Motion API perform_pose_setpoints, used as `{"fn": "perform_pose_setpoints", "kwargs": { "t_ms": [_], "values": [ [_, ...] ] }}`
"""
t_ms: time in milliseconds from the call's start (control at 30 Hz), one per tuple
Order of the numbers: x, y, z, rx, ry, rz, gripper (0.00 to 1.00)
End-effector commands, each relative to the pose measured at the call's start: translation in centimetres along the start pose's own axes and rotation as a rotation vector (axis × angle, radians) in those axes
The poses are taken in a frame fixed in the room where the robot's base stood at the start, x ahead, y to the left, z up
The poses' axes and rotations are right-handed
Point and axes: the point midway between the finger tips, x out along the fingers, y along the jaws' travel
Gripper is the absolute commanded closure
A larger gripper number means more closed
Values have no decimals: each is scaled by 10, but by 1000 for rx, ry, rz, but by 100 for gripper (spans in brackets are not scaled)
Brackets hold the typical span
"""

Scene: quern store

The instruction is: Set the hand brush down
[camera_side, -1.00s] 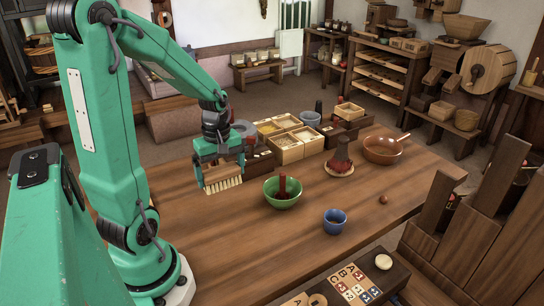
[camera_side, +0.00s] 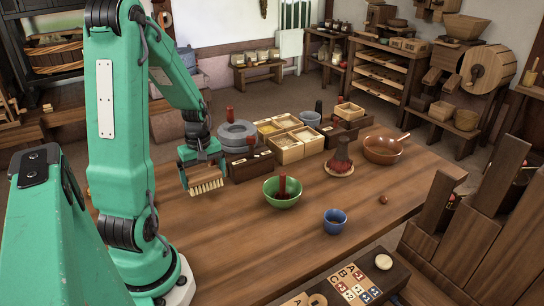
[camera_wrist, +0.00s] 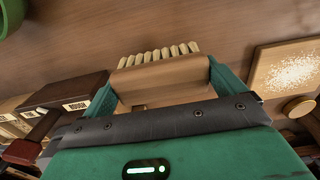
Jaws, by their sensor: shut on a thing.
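The hand brush (camera_side: 206,183) has a brown wooden back and pale bristles pointing down. My gripper (camera_side: 203,170) is shut on its wooden back, near the left end of the table. In the wrist view the brush (camera_wrist: 162,76) sits between the two green fingers of my gripper (camera_wrist: 166,86), with its row of bristles beyond the wood. The table (camera_side: 240,240) is brown wood. I cannot tell whether the bristles touch it or hang just above it. The brush's gripped sides are hidden by the fingers.
A grey round stone (camera_side: 237,135) and a dark labelled block (camera_side: 249,166) stand close right of my gripper. A green bowl (camera_side: 283,200), a blue cup (camera_side: 335,228) and a brown bowl (camera_side: 382,155) stand farther right. A powder-dusted board (camera_wrist: 288,68) shows in the wrist view.

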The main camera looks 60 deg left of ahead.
Motion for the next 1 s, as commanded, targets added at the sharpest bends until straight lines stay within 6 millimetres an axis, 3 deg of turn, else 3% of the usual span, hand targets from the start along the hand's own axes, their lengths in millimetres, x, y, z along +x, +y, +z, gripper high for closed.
{"fn": "perform_pose_setpoints", "kwargs": {
  "t_ms": [333,867,900,1000],
  "values": [
    [32,0,1,0,-2,-2,29],
    [39,0,0,0,-1,-1,29],
    [39,0,0,0,-1,-1,0],
    [39,0,0,0,-1,-1,0]
  ]
}}
